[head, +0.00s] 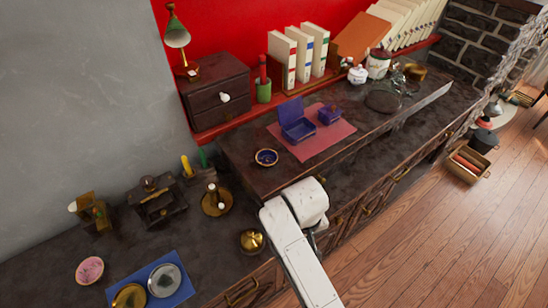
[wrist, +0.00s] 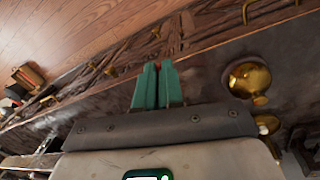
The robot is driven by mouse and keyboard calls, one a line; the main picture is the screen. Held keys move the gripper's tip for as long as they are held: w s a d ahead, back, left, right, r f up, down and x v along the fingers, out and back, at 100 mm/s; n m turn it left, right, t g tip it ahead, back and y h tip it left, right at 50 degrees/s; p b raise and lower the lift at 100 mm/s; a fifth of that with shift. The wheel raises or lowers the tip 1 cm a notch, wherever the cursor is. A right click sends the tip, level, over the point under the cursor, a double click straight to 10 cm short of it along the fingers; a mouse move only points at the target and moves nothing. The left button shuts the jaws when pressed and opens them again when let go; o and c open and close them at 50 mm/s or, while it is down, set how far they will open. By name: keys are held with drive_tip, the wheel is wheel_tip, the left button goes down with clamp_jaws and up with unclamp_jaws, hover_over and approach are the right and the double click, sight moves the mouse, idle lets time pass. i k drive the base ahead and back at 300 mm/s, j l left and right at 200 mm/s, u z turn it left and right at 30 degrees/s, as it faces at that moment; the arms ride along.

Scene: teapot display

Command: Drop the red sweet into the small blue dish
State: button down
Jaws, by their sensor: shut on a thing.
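The small blue dish (head: 266,157), round with a gold-patterned rim, stands on the dark raised counter, left of the pink mat. In the wrist view my gripper (wrist: 157,69) has its two teal fingers close together. A sliver of the red sweet (wrist: 158,65) shows between the fingertips; most of it is hidden by the fingers. In the head view my white arm reaches to the counter's front edge, and it hides the fingers and the sweet. The gripper appears to be out beyond the cabinet front, apart from the dish, which the wrist view does not show.
An open blue box (head: 298,132) and a smaller blue box (head: 329,115) stand on the pink mat (head: 318,150). A brass pot (head: 252,241) stands on the lower counter near my arm; it also shows in the wrist view (wrist: 249,80). Candleholders stand left of the dish.

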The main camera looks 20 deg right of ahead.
sight(263, 162)
drive_tip(key=j+z, duration=0.15)
drive_tip(key=z, duration=1.25)
drive_tip(key=j+z, duration=0.15)
drive_tip(key=j, duration=0.7)
drive_tip(key=k+j+z, duration=0.15)
drive_tip(key=j, duration=0.65)
